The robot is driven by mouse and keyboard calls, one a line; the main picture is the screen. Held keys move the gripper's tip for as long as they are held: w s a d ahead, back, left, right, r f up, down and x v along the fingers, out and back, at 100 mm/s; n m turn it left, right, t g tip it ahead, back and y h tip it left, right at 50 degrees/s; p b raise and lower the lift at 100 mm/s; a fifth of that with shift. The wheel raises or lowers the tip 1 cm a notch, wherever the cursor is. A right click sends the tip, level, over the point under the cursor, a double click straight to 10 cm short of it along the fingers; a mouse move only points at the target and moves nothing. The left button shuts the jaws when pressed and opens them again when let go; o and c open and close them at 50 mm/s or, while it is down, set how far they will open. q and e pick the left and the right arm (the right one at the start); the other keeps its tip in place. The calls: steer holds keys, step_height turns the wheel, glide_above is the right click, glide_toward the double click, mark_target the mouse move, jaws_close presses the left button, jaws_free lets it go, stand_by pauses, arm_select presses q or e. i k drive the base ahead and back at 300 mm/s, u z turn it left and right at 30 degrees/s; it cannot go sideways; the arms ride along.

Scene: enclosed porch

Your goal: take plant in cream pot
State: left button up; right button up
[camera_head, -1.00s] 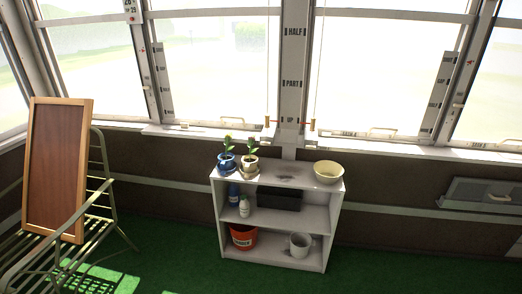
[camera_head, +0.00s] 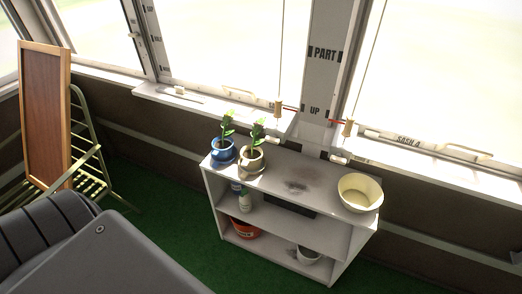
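The plant in the cream pot (camera_head: 251,158) stands upright on the top of a white shelf unit, toward its left end. Its green leaves (camera_head: 257,131) rise above the pot. A similar plant in a blue pot (camera_head: 222,151) stands close on its left. Neither of my grippers is in view. A dark grey part at the lower left looks like part of my own body.
The white shelf unit (camera_head: 345,227) stands below the windows. A cream bowl (camera_head: 360,193) sits at its right end. An orange bucket (camera_head: 245,228) and a white pot (camera_head: 307,255) are low inside. A metal chair (camera_head: 92,172) holds a framed board (camera_head: 46,115) at left.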

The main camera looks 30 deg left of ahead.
mark_target(251, 155)
steer(key=z, duration=1.75)
steer(key=i, duration=1.85)
steer(key=u, duration=3.15)
